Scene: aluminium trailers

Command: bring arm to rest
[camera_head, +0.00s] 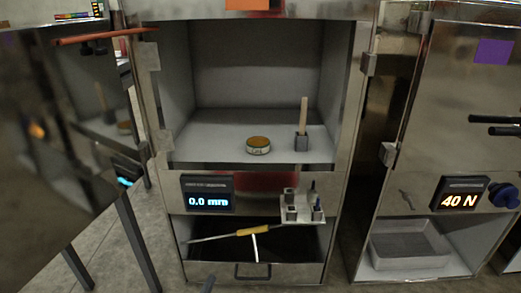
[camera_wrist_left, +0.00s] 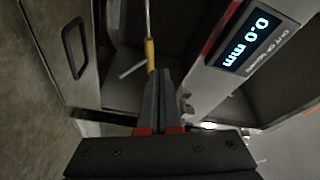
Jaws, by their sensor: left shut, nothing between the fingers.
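Most of my left arm is hidden, and my right gripper does not show.
The cabinet's upper compartment stands open, with a round tin (camera_head: 258,145) and a block with a wooden stick (camera_head: 302,138). A small holder (camera_head: 302,208) juts out beside the 0.0 mm display (camera_head: 208,193). A large metal door (camera_head: 60,150) stands open at left.

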